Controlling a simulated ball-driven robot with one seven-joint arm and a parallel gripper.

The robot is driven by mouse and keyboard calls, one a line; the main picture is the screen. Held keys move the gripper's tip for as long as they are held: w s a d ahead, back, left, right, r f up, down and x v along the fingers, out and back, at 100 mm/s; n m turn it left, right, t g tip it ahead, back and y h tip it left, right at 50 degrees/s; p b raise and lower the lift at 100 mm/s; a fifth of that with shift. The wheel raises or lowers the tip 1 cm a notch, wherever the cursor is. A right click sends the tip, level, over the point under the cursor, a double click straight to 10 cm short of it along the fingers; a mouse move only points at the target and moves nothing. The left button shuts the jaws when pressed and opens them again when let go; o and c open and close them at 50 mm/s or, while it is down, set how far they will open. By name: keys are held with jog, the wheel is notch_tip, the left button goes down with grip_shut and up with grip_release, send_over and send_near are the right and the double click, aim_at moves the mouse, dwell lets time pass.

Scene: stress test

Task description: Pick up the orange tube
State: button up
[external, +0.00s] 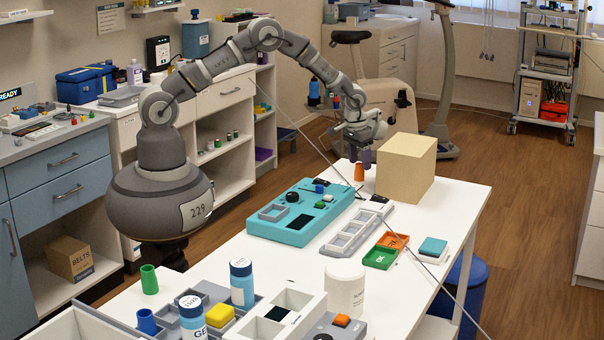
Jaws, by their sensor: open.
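The orange tube (359,172) is small and stands upright on the white table, just left of a tan box. My gripper (364,158) is above the far end of the table, pointing down, very close to the orange tube. It is open. A dark purple piece shows at the fingertips, and I cannot tell whether it is a finger or a separate thing. From this view I cannot tell whether the fingers are around the tube or behind it.
The tan box (407,168) stands close on the right of my gripper. A teal panel (300,212) and a grey tray (358,230) lie nearer on the table (440,200). Bottles, a green tube (149,279) and a blue tube (146,321) stand at the near end.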

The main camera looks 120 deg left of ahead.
aim_at(360, 170)
jog(key=f, duration=0.1)
jog(key=f+b, duration=0.1)
jog(key=f, duration=0.1)
jog(key=f+b, duration=0.1)
jog(key=shift+a+f, duration=0.3)
jog(key=shift+a, duration=0.05)
jog(key=shift+r, duration=0.15)
jog(key=shift+c, duration=0.2)
jog(key=c, duration=1)
jog(key=shift+c, duration=0.2)
